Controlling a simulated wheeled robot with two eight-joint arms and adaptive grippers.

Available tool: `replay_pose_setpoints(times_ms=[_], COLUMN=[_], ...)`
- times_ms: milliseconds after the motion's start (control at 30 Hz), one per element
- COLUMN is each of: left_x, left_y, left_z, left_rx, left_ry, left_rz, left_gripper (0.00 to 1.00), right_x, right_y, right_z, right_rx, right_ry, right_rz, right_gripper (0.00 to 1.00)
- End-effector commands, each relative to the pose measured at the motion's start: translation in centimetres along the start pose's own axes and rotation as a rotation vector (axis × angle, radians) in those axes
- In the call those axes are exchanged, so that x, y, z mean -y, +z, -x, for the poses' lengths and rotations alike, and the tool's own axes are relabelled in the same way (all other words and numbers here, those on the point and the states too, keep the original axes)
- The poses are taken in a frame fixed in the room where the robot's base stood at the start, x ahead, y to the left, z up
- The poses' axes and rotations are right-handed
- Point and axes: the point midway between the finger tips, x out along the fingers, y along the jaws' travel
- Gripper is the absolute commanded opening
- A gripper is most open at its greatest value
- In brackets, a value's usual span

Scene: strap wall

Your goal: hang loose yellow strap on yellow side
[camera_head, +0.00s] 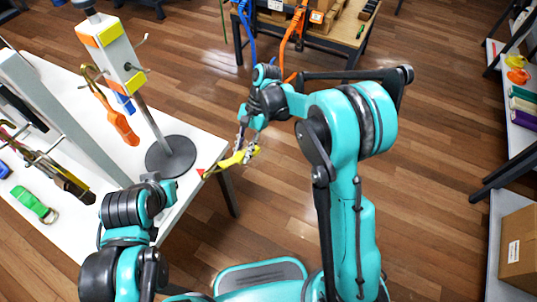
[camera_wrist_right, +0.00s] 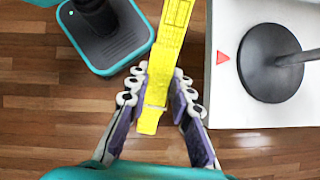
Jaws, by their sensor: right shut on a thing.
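My right gripper (camera_head: 243,148) is shut on a yellow strap (camera_head: 231,161), held off the near corner of the white table. In the right wrist view the strap (camera_wrist_right: 170,45) runs up and away between the fingers (camera_wrist_right: 157,95). The stand's post rises from a round dark base (camera_head: 171,156) to a white block (camera_head: 106,52) with coloured patches and metal pegs. A yellow patch (camera_head: 111,34) shows on its upper edge. An orange-ended strap (camera_head: 122,122) hangs from a peg on its left. My left arm is at lower left; its fingers cannot be made out.
The white table (camera_head: 208,143) also holds a grey upright, dark straps and a green strap roll (camera_head: 35,205). A red triangle (camera_wrist_right: 222,57) marks the table edge. A wooden workbench (camera_head: 340,33) stands behind, and a shelf with a cardboard box (camera_head: 517,250) at right. Open floor lies between.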

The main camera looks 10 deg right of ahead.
Motion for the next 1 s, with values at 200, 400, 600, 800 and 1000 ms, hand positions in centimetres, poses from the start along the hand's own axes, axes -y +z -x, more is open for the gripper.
replay_pose_setpoints(times_ms=[200, 400, 600, 800, 1000], left_x=[0.0, 0.0, 0.0, 0.0, 0.0], left_y=[0.2, 0.4, 0.6, 0.6, 0.7], left_z=[-0.3, -0.6, -0.8, -0.8, -0.9], left_rx=[0.000, 0.000, 0.000, 0.000, 0.000], left_ry=[0.000, 0.000, 0.000, 0.000, 0.000], left_rz=[0.000, 0.000, 0.000, 0.000, 0.000], left_gripper=[0.00, 0.00, 0.00, 0.00, 0.00], right_x=[3.9, 6.7, 7.9, 8.3, 9.2], right_y=[6.3, 12.3, 15.7, 16.6, 16.7], right_z=[2.1, 5.7, 9.5, 11.1, 11.0], right_rx=[0.374, 0.665, 0.820, 0.864, 0.864], right_ry=[-0.381, -0.786, -1.006, -1.060, -1.060], right_rz=[-0.403, -0.595, -0.613, -0.600, -0.599], right_gripper=[0.00, 0.00, 0.00, 0.00, 0.00])
